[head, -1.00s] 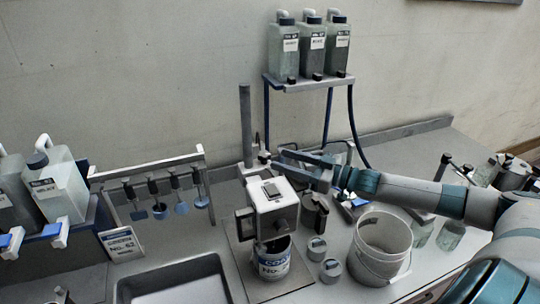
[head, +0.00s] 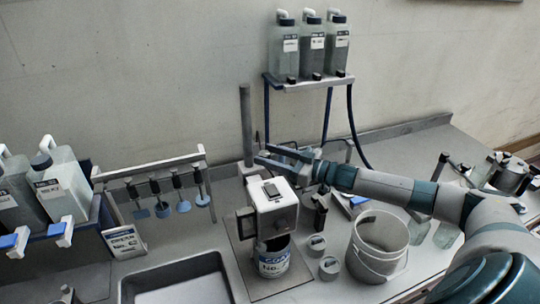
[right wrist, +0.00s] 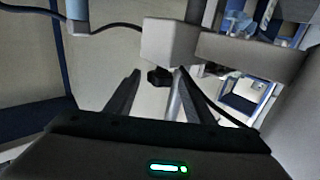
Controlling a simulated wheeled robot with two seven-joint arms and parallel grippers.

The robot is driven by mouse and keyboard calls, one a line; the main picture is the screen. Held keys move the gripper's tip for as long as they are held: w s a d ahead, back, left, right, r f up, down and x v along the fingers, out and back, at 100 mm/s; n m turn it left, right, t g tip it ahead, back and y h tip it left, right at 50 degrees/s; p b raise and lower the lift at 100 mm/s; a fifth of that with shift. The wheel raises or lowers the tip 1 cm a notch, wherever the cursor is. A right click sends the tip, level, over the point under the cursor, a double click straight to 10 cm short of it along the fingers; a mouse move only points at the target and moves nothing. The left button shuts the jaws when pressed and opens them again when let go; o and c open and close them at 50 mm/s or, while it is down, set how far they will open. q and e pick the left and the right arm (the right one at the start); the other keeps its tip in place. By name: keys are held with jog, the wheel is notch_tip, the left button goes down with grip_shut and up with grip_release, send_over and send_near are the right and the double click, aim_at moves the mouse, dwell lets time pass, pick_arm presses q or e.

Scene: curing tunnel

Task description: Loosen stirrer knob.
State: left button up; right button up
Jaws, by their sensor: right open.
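The stirrer has a pale boxy head (head: 285,222) above a labelled can (head: 272,264), with a dark upright post (head: 246,115) behind. My right gripper (head: 262,154) is behind the stirrer head, near the post's foot, with its fingers pointing left. In the right wrist view a small dark knob (right wrist: 159,77) sits beside a grey block (right wrist: 170,42). The open fingers (right wrist: 158,72) lie on either side of the knob in that picture; I cannot tell whether they touch it. In the head view the gripper hides the knob. My left gripper is not in view.
A white bucket (head: 379,243) and small tins (head: 329,267) stand right of the stirrer. A rack (head: 150,172) with hanging paddles and a tray (head: 172,270) are at left. A shelf (head: 309,83) with three bottles stands behind my right arm.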

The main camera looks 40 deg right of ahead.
jog(key=c, duration=1)
jog(key=shift+c, duration=0.2)
